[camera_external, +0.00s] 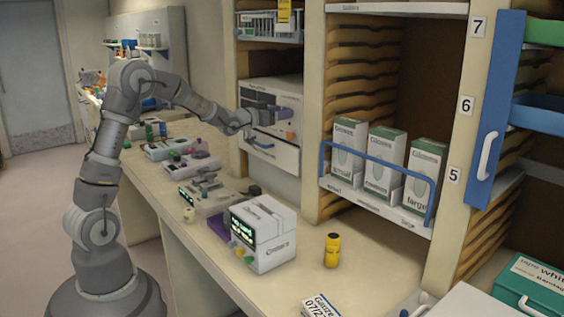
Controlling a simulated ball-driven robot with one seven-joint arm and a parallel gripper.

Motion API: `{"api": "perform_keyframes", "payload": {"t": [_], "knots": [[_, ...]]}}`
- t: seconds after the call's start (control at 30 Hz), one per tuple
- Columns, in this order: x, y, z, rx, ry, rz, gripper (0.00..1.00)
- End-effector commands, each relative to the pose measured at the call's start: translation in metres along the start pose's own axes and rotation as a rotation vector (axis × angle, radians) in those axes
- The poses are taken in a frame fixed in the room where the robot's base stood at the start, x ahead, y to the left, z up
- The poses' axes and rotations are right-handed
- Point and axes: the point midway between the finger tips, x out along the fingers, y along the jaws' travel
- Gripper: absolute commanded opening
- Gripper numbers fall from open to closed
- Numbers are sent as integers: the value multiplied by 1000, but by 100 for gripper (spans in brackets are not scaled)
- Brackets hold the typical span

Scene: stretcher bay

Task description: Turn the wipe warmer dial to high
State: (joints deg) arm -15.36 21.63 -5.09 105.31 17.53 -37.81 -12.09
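The wipe warmer (286,88) appears to be the white, box-like unit set into the shelving at the back of the counter. A drawer-like front with a dark handle (262,144) is below it. My gripper (277,113) is in front of the unit's face, with its dark fingers pointing right. A small purple-grey part (286,113) shows at the fingertips, and an orange knob-like part (291,135) is just below and right of them. I cannot tell which part is the dial, its setting, or whether the fingers touch it. The gripper and wrist hide part of the unit's front.
A white monitor-like box (270,255) and a yellow bottle (332,250) stand on the counter. Several devices (205,190) lie below my arm. The counter around the yellow bottle is clear.

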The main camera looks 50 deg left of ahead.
Motion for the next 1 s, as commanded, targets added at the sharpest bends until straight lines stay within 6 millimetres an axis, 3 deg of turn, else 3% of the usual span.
{"api": "perform_keyframes", "payload": {"t": [0.03,0.2,0.57,1.0], "knots": [[0,0,0,0,0,0,50],[0,0,0,0,0,0,12],[0,0,1,58,2,0,12],[0,2,4,385,3,-1,12]]}}
